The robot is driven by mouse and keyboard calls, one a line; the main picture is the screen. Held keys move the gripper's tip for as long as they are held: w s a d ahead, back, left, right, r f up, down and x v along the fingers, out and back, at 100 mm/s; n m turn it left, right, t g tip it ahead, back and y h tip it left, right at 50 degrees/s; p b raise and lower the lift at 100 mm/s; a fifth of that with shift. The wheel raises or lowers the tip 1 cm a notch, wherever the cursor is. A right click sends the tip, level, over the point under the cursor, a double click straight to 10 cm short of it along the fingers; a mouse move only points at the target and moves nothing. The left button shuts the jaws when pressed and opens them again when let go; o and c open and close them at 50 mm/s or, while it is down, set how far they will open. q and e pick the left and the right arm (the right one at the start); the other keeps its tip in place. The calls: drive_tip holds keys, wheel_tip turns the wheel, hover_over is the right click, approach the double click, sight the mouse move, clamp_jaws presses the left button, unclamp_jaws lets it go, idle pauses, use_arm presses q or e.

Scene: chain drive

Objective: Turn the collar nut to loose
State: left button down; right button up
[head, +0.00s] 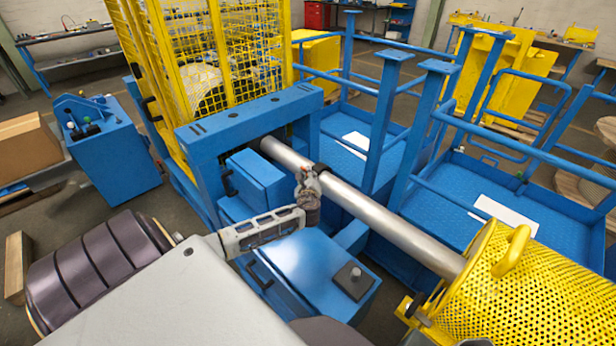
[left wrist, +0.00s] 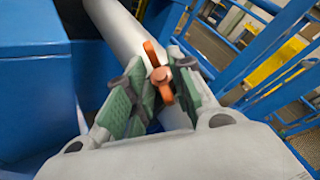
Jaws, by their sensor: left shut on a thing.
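The collar nut (left wrist: 161,75) is a small orange-brown piece beside the grey shaft (left wrist: 112,25) in the left wrist view. My left gripper (head: 308,186) reaches the shaft at this collar. In the left wrist view its green-padded fingers (left wrist: 160,90) are on both sides of the nut and shut on it. The fingers partly hide the nut and the contact. My right gripper is not in view.
A blue box (head: 315,270) with a dark square fitting lies close below my left gripper. A blue frame (head: 250,115) stands behind it. A yellow perforated guard (head: 540,290) covers the shaft's right end. Blue posts and rails (head: 425,120) stand beyond the shaft.

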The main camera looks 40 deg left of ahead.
use_arm(q)
drive_tip(key=c, duration=1.4)
unclamp_jaws()
drive_tip(key=shift+c, duration=0.2)
drive_tip(key=v, duration=1.2)
drive_tip(key=shift+f, duration=0.1)
